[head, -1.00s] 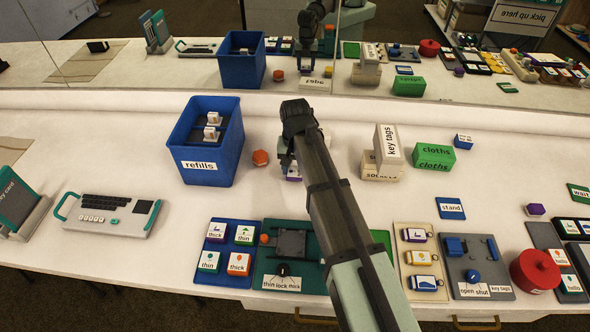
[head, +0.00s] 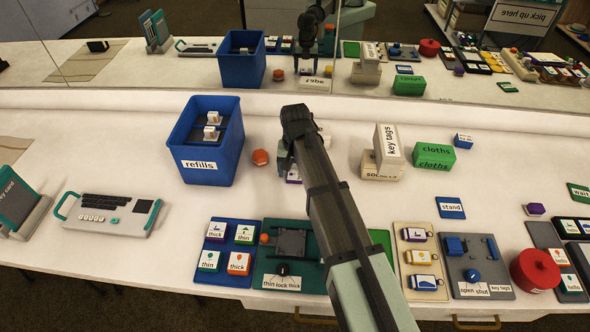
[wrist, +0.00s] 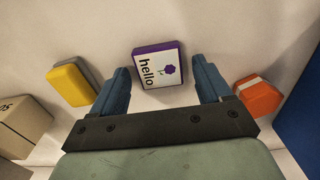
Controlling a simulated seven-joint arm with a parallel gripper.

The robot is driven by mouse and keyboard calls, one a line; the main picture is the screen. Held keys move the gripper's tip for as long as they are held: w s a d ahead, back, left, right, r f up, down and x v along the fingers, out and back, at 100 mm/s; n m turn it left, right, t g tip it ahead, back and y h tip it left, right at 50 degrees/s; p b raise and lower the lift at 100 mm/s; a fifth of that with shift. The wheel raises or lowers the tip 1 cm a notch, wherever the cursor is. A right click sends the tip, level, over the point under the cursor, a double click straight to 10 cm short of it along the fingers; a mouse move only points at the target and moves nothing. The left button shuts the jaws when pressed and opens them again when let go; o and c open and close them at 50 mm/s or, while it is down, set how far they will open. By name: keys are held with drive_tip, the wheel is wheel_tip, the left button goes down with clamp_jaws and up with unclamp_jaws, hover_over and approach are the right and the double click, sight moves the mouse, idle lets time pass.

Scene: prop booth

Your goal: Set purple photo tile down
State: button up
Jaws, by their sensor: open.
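The purple photo tile (wrist: 158,66) has a purple rim and a white face with a purple flower and the word "hello". In the wrist view it sits between and just beyond the fingertips of my gripper (wrist: 160,86), with a gap on both sides. It appears to lie on the white tabletop. My gripper is open and holds nothing. In the head view my gripper (head: 284,166) is over the middle of the table, and only a bit of the tile (head: 293,178) shows; my arm hides the rest.
An orange block (head: 260,158) and the blue "refills" bin (head: 207,172) stand left of my gripper. A yellow and grey block (wrist: 72,84) lies on the other side. The "key tags" box (head: 389,145) and green "cloths" box (head: 433,156) stand to the right.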

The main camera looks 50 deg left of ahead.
sight(295, 173)
drive_tip(key=shift+r, duration=0.1)
wheel_tip(295, 173, up, 12)
idle(0.6)
